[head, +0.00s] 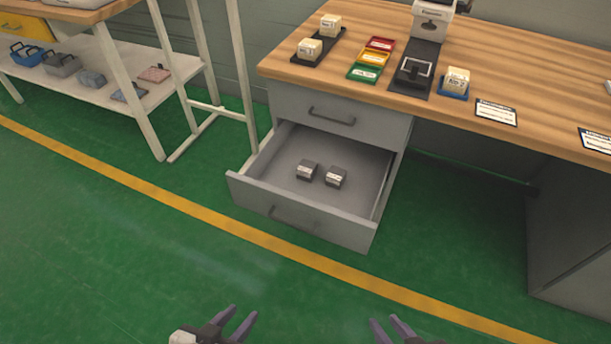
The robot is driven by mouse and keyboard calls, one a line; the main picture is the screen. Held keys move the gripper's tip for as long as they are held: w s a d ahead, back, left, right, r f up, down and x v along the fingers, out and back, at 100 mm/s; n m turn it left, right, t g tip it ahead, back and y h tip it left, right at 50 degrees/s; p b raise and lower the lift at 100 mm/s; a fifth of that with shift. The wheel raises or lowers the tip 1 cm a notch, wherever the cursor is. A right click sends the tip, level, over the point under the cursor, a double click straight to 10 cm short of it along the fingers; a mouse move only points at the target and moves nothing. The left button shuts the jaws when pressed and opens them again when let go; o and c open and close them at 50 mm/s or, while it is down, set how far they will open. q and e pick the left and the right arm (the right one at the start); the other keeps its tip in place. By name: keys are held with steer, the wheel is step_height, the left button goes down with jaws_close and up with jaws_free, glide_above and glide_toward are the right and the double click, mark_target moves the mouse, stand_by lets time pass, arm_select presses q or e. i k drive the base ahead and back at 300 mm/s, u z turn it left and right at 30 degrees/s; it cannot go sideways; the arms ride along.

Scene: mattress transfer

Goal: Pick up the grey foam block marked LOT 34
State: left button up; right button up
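Two small dark grey blocks with pale labels lie side by side in the open lower drawer (268,178) of the desk: a left block (307,171) and a right block (335,178). Their labels are too small to read, so I cannot tell which is LOT 34. My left gripper (243,312) and my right gripper (386,321) are at the bottom edge of the head view, in front of the drawer and well apart from it. Both have their fingers spread with nothing between them.
The wooden desktop (540,75) holds cream blocks on a black tray (318,48), a tricolour stack of trays (371,60), a device (434,20) and a cream block on a blue tray (454,90). A white shelf (90,55) stands left. Green floor before the drawer is clear.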

mark_target(336, 177)
steer(key=u, duration=3.3)
steer(key=k, duration=1.25)
steer(key=z, duration=1.65)
steer(key=i, duration=0.5)
steer(key=z, duration=0.1)
